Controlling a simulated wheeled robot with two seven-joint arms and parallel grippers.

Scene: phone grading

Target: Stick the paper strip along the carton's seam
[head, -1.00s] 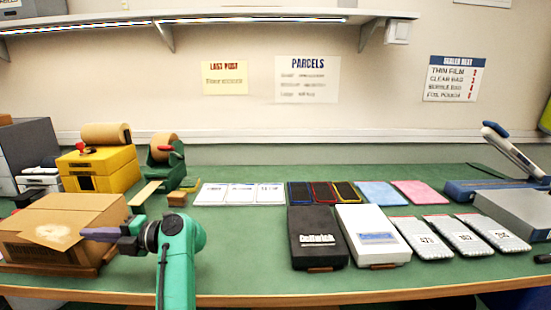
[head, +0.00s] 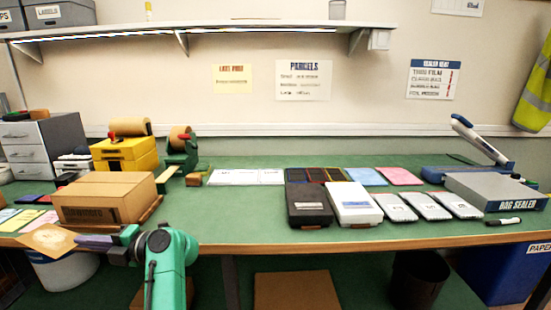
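The brown carton (head: 105,196) sits shut on a wooden board at the left of the table, its top clear in view. A flat brown paper strip (head: 47,240) with a pale patch shows in front of the carton, near the table's front edge. My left gripper (head: 90,241) points left, with its fingers closed at the strip's right end. The strip appears held and apart from the carton top. The fingers' grip is partly hidden. My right gripper is not in view.
A tape dispenser (head: 181,155) and a yellow box (head: 124,155) stand behind the carton. Black (head: 309,206) and white (head: 354,203) boxes and several pouches lie to the right. The green tabletop (head: 225,214) right of the carton is clear.

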